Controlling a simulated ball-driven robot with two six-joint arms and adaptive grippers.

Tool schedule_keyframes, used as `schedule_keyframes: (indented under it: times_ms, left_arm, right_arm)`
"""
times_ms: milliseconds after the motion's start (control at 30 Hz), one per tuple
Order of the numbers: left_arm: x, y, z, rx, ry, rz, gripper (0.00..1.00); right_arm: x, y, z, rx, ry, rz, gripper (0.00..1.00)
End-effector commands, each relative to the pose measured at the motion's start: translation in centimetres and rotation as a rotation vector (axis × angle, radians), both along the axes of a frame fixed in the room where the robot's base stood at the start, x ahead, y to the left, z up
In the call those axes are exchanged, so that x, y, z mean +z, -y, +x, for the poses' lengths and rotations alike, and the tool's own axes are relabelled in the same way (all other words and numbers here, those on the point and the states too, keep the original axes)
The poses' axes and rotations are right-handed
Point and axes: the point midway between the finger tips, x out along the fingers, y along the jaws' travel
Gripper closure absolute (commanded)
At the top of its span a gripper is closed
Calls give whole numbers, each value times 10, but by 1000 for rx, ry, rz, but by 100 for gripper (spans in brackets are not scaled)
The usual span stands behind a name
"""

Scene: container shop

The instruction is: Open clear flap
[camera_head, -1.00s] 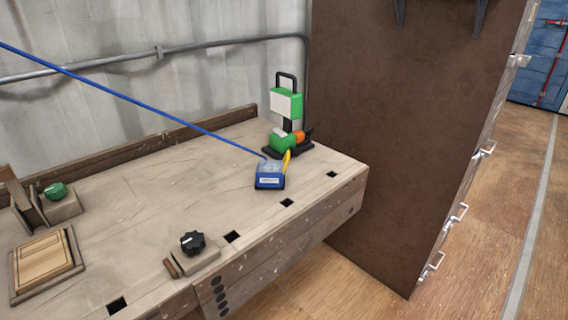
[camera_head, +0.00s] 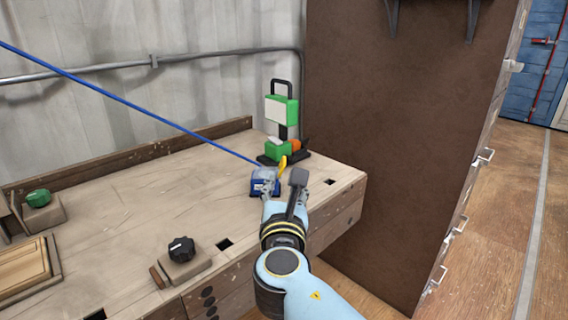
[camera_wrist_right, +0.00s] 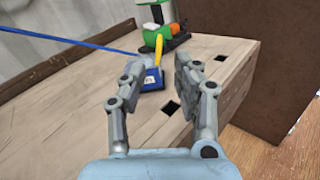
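A small blue box (camera_head: 258,186) with a clear cover on top and a yellow lever (camera_head: 283,163) sits near the right end of the workbench. A blue cable runs to it from the upper left. The clear flap is too small to make out whether it is shut. My right gripper (camera_head: 283,188) is at the box's near right side and partly hides it. In the right wrist view the box (camera_wrist_right: 153,82) shows beyond and between the fingers of my right gripper (camera_wrist_right: 157,70), which are apart with nothing between them. My left gripper is not in view.
A green and black device (camera_head: 281,112) stands behind the box on the workbench (camera_head: 130,205). A black knob (camera_head: 181,248) and a green knob (camera_head: 38,197) are mounted further left. A tall brown cabinet (camera_head: 400,130) stands close on the right.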

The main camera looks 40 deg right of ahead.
Motion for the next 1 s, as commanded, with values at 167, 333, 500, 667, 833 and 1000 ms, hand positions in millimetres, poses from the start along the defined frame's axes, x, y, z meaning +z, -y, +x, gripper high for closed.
schedule_keyframes:
  times_ms: [167,333,500,667,833,1000]
  left_arm:
    - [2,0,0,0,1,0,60]
    - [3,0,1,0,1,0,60]
    - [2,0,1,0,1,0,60]
    - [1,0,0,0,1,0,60]
    - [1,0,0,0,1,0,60]
    - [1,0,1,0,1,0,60]
  right_arm:
    - [2,15,19,5,-2,-12,69]
    - [2,38,46,3,-1,-11,69]
    - [0,56,68,4,-2,-7,69]
    - [0,65,79,3,-3,-4,69]
    - [0,68,81,3,-2,-3,69]
    - [0,67,81,3,-2,-3,72]
